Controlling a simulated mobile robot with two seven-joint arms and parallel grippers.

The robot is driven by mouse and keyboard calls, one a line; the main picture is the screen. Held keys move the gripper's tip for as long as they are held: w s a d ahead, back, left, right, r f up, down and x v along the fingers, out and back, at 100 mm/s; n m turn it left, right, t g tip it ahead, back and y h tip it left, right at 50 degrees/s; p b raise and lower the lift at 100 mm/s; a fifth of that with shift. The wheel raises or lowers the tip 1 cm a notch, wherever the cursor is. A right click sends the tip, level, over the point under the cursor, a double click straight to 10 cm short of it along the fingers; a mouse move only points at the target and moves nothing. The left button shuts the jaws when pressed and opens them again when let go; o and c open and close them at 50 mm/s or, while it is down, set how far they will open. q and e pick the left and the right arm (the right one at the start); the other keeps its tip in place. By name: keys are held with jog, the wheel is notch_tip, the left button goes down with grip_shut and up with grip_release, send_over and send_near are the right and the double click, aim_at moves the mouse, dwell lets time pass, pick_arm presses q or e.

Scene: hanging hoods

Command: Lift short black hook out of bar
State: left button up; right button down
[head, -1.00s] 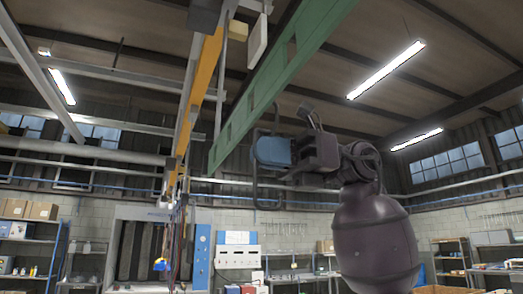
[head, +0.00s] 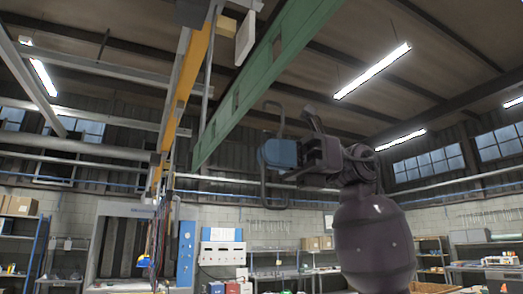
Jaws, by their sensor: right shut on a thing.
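The short black hook (head: 263,183) is a dark, thin, rounded loop in the middle of the head view. My right gripper (head: 279,153), with blue fingers, is shut on its upright side and hides part of it. The hook's top end shows just below the lower edge of the green slotted bar (head: 262,72). The hook looks apart from the bar, but I cannot judge the depth between them. My left gripper is out of view.
A yellow beam (head: 190,70) runs overhead on the left, with cables and small items hanging at its far end. A pale block (head: 245,38) hangs between the yellow beam and the green bar. Shelves and a blue cabinet (head: 186,252) stand far below.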

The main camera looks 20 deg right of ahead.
jog(key=d+p, duration=0.1)
jog(key=d, duration=0.6)
jog(key=shift+w+d+r, duration=0.15)
jog(key=shift+d, duration=0.1)
